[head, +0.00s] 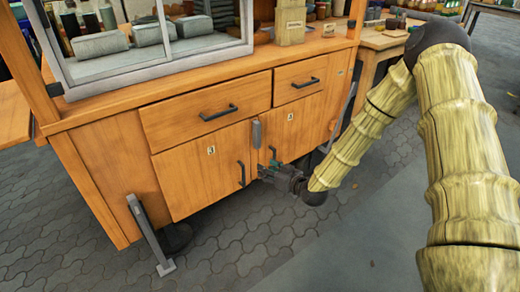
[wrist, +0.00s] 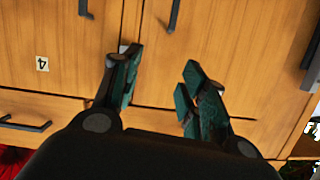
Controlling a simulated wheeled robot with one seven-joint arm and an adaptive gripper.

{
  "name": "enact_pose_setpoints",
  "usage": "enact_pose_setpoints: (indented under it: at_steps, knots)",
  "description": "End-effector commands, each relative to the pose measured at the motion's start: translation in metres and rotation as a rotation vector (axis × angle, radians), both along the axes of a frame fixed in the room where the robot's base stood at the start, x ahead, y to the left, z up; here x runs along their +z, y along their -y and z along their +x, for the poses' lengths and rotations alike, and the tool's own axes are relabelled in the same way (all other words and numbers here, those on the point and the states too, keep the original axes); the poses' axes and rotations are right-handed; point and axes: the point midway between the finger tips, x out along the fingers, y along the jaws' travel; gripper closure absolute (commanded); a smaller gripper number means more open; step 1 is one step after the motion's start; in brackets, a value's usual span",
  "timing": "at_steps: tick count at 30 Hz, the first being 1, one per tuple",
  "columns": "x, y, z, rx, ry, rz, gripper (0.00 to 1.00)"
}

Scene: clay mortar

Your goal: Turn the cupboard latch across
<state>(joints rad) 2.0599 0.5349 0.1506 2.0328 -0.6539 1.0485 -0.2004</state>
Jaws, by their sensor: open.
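The cupboard latch (head: 257,134) is a small grey upright piece at the top of the seam between two wooden cupboard doors. In the head view my gripper (head: 262,171) is low in front of the doors, below the latch. In the wrist view my gripper (wrist: 160,65) is open, with a gap between its dark green fingers and nothing held. The latch is mostly hidden behind the left finger there; I cannot tell if they touch. The left door (head: 196,177) and right door (head: 300,127) look shut.
Each door has a dark bar handle, the left one (head: 241,173) near my gripper. Two drawers (head: 205,108) with bar handles are above the doors. A grey prop leg (head: 150,236) stands at the cart's left corner. The paved floor (head: 240,262) in front is clear.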

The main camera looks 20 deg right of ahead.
Motion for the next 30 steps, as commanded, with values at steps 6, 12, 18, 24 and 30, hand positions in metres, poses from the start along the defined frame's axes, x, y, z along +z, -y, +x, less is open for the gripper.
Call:
enact_pose_setpoints:
  at_steps: [6,12,18,24,30]
  knots:
    - [0.015,0.031,0.041,-0.003,0.194,-0.003,0.57]
    - [0.033,0.045,0.057,-0.003,0.286,-0.009,0.57]
    - [0.037,0.046,0.066,-0.002,0.306,-0.011,0.57]
    - [0.036,0.037,0.091,-0.002,0.307,-0.012,0.57]
    - [0.035,0.026,0.122,-0.002,0.306,-0.012,0.57]
